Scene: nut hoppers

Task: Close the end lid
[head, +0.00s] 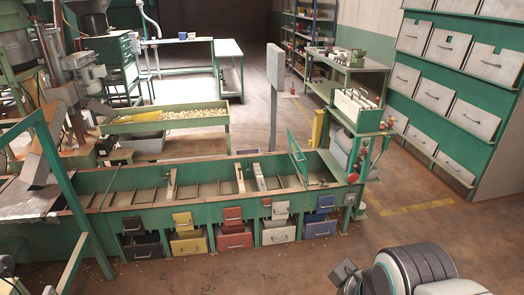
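A long green trough (100,203) with several cross dividers runs across the middle of the head view. Near its right end a green framed panel (292,146) stands up, tilted, above the trough; it looks like the end lid in a raised position. The trough interior beside it is open from above. My gripper (345,273) shows at the bottom right, small and dark, in front of the trough's right end and well apart from the panel. Its fingertips are too small to tell whether they are open or shut.
Coloured drawers (235,241) line the trough's front. A green stand with a white box (357,104) rises at its right end, and a grey post (274,100) stands behind. A drawer rack (455,80) fills the right. Floor is clear in front and at right.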

